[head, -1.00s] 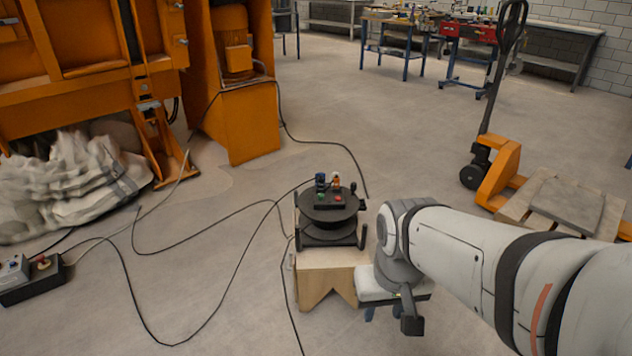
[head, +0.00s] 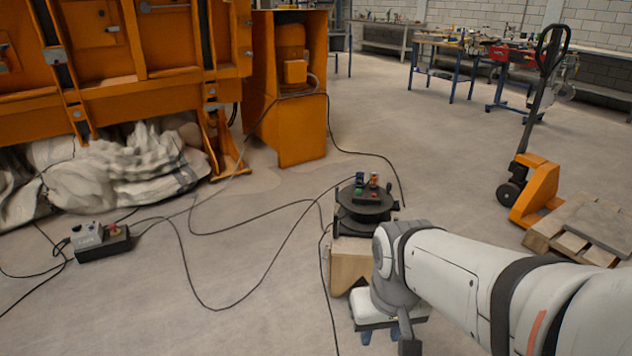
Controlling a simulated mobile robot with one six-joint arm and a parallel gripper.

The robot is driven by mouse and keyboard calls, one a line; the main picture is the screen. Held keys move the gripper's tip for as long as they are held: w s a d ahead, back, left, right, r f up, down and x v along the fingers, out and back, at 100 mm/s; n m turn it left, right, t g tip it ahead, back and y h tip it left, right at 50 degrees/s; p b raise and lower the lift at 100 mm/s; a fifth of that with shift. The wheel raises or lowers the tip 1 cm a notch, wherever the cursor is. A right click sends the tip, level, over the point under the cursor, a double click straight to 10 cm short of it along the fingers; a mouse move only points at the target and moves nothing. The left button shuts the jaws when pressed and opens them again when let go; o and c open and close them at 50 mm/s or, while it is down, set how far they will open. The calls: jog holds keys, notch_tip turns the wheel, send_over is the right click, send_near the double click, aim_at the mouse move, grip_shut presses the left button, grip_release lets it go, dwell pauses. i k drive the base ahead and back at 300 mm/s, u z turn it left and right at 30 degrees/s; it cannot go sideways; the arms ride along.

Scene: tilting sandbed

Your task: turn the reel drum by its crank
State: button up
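The reel drum (head: 365,207) is black and lies flat in a dark frame on a wooden block, centre right in the head view. A small box with a red and a green button sits on top of it. A small dark piece (head: 395,206) sticks out at its right edge; I cannot tell if it is the crank. My arm's wrist is in front of the reel's lower right side and hides part of the block.
Black cables cross the floor to a control box (head: 103,243) at left. An orange machine (head: 150,90) stands behind left, a pallet truck (head: 535,190) at right. Open floor lies between.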

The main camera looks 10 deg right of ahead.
aim_at(365, 219)
jog(key=u, duration=0.5)
jog(key=i, duration=1)
